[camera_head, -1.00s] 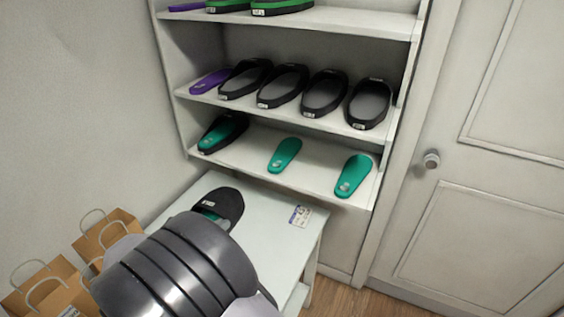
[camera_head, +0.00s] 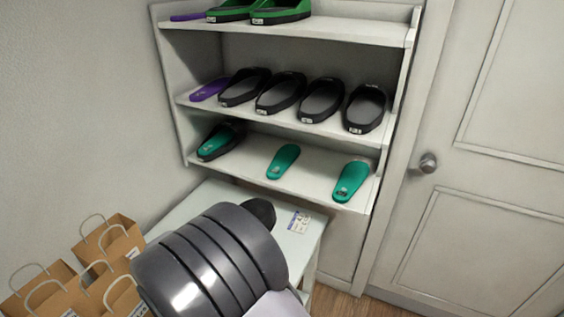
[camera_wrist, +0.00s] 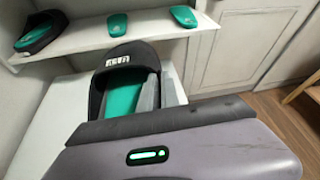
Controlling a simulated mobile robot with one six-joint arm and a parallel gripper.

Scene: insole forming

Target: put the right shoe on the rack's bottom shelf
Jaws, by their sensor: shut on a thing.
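The black shoe with a teal insole (camera_wrist: 118,62) is in my gripper (camera_wrist: 160,92), over the small white table (camera_head: 205,192). The gripper's grey fingers are at the shoe's right side in the wrist view. In the head view my arm hides most of the shoe; only its dark end (camera_head: 262,211) shows. I cannot tell whether it still touches the table. The rack's bottom shelf (camera_head: 243,164) carries a black shoe with a teal insole (camera_head: 221,141) at the left, a loose teal insole (camera_head: 283,161) in the middle and another (camera_head: 351,181) at the right.
The middle shelf holds a purple insole (camera_head: 209,90) and several black shoes; green shoes (camera_head: 281,11) are above. A printed card (camera_head: 299,221) lies on the table. Paper bags (camera_head: 108,240) stand at the left, a door (camera_head: 480,150) at the right. Bare gaps separate the bottom-shelf items.

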